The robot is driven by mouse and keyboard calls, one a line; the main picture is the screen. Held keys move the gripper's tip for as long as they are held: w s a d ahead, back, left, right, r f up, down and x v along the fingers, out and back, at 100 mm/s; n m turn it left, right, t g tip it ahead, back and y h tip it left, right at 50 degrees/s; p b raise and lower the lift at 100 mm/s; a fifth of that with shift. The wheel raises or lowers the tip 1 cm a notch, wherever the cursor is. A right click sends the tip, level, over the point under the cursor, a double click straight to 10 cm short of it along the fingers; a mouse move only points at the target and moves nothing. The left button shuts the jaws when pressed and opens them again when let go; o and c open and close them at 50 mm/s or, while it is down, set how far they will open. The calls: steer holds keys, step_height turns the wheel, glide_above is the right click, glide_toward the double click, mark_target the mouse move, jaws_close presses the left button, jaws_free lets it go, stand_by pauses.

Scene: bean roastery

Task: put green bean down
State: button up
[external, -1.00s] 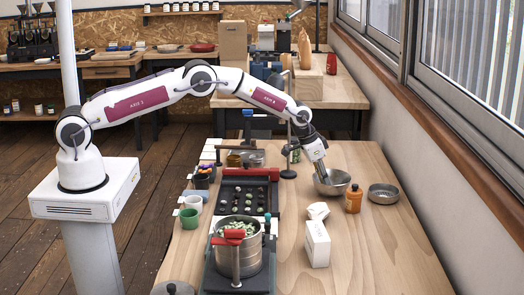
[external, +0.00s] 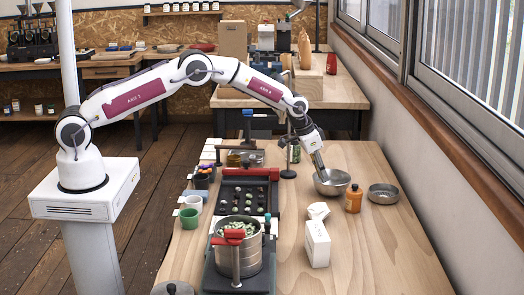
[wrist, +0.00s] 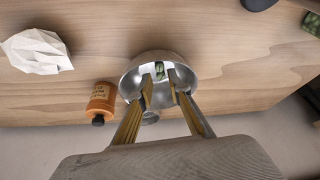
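The metal bowl (external: 338,188) stands on the right part of the wooden table, and in the wrist view the bowl (wrist: 128,88) is below my fingers. A small green bean (wrist: 159,71) shows inside the bowl, between the lines of my fingertips. My gripper (external: 322,175) is over the bowl's left side, tilted downward. In the wrist view my gripper (wrist: 160,80) has its fingers apart with a gap between them, and the bean appears to lie beyond the tips. Whether the fingertips are still below the rim is hard to tell.
An orange bottle (external: 353,201), a shallow metal dish (external: 384,194), crumpled white paper (external: 318,211) and a white box (external: 317,244) stand near the bowl. A dark sorting tray (external: 231,195) with beans and a metal canister (external: 239,262) of green beans are to the left.

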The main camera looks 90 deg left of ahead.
stand_by(0.4)
steer(key=shift+s+d+r, duration=0.1)
steer(key=shift+d+r, duration=0.15)
steer(key=shift+r, duration=0.35)
steer(key=s+d+r, duration=0.5)
steer(key=s+r, duration=0.1)
steer(key=r, duration=0.3)
steer(key=s+d+r+m, duration=0.1)
steer(key=s+d+r, duration=0.4)
steer(key=r, duration=0.4)
steer(key=s+d+r, duration=0.4)
steer(key=s+r, duration=0.3)
steer(key=r, duration=0.3)
steer(key=s+d+r+m+t+h, duration=0.1)
steer(key=s+d+r, duration=0.15)
steer(key=s, duration=0.65)
steer(key=s+d+r, duration=0.2)
steer(key=s+d, duration=0.1)
steer(key=s, duration=0.6)
steer(key=s+d+f, duration=0.1)
steer(key=s+f, duration=0.1)
steer(key=s, duration=0.6)
steer(key=s+d+f, duration=0.2)
steer(key=s, duration=0.6)
steer(key=shift+d+f+m, duration=0.15)
steer(key=shift+f+m, duration=0.1)
steer(key=shift+m, duration=0.15)
steer(key=shift+o, duration=0.4)
steer(key=shift+w, duration=0.1)
